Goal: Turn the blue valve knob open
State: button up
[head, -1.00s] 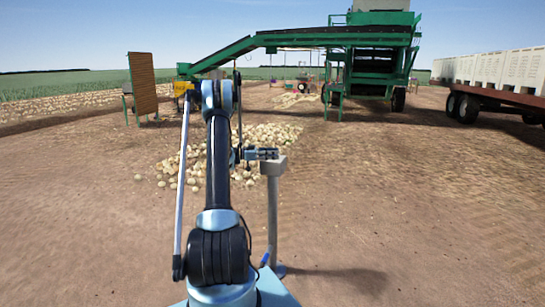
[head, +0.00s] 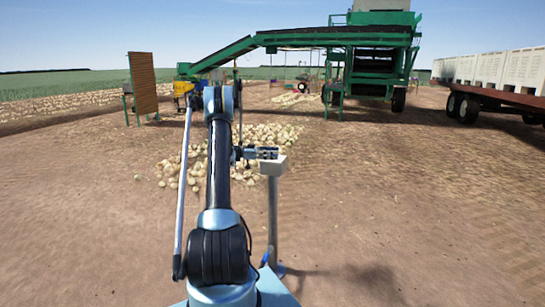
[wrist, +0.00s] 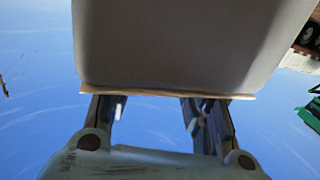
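My gripper (head: 267,153) is in the head view, just right of my upright arm. It is level with the top of a pale grey box (head: 273,167) on a thin grey post (head: 273,220). In the wrist view the pale box (wrist: 175,45) fills the upper middle and covers my fingertips. The visible parts of my gripper's two fingers (wrist: 155,108) stand apart, with blue sky between them. Whether the fingertips touch or hold anything is hidden. I cannot make out a blue valve knob in either view.
A heap of onions (head: 265,135) lies behind the post. A green conveyor machine (head: 375,50) stands farther back, with a brown slatted panel (head: 143,83) at left. A trailer (head: 500,93) with white bins is at right. The dirt at front right is clear.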

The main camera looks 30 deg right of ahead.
jog(key=shift+s, duration=0.1)
jog(key=v, duration=1.2)
dwell(0.4)
